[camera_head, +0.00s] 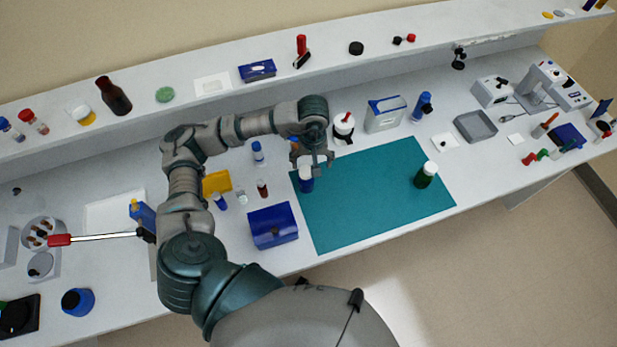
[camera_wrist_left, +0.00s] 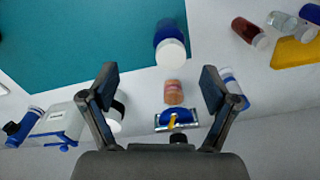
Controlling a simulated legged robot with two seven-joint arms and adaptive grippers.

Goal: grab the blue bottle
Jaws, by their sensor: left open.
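A blue bottle (camera_head: 306,184) with a white cap stands at the left edge of the teal mat (camera_head: 360,205). In the left wrist view the blue bottle (camera_wrist_left: 168,30) is ahead of the fingertips, near the middle, with its white cap towards me. My left gripper (camera_head: 314,165) is just above and behind the bottle in the head view, partly covering its top. In the wrist view the left gripper (camera_wrist_left: 158,82) is open, with nothing between its fingers. My right gripper is not in view.
A blue box (camera_head: 273,228) is at the front left of the mat. Small vials and a yellow rack (camera_head: 216,183) are to the left. A white container (camera_head: 385,115) stands behind the mat. The mat's middle is clear.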

